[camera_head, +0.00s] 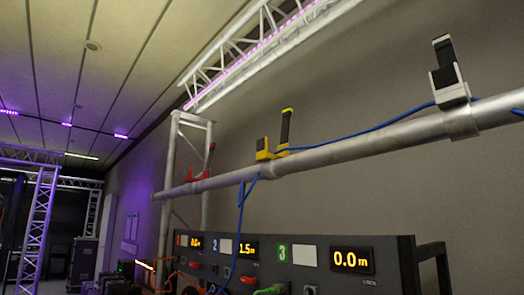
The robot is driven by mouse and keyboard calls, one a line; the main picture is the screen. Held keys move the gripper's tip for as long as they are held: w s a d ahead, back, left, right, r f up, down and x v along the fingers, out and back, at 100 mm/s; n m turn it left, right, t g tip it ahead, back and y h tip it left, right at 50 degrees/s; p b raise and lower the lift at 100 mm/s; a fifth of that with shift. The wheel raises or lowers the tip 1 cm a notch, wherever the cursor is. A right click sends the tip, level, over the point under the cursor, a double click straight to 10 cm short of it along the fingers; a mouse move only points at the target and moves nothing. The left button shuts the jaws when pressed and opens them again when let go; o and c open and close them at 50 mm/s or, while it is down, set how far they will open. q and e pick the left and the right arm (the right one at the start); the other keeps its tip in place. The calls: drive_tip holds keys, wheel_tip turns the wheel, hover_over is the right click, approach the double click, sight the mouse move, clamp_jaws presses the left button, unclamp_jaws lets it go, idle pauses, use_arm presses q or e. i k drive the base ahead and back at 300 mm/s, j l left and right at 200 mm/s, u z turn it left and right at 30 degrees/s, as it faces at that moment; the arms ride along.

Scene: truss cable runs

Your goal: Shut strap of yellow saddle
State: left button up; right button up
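The yellow saddle (267,153) sits on top of the long grey pipe (345,150), near the middle of the view. Its black strap (285,128) stands up, open, with a yellow tip at the top. A blue cable (345,138) runs along above the pipe from the yellow saddle to the white saddle at right. A blue length also hangs below the pipe near the yellow saddle. Whether the cable lies inside the yellow saddle is too small to tell. Neither of my grippers shows.
A white saddle (450,85) with a raised black strap and a red saddle (207,166) with a raised strap sit on the same pipe. Below stands a dark panel (310,257) with numbered displays, sockets and cables. A lattice truss (255,48) hangs overhead.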

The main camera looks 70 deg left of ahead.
sight(287, 112)
drive_tip(key=k+l+u, duration=0.1)
drive_tip(key=u, duration=2.15)
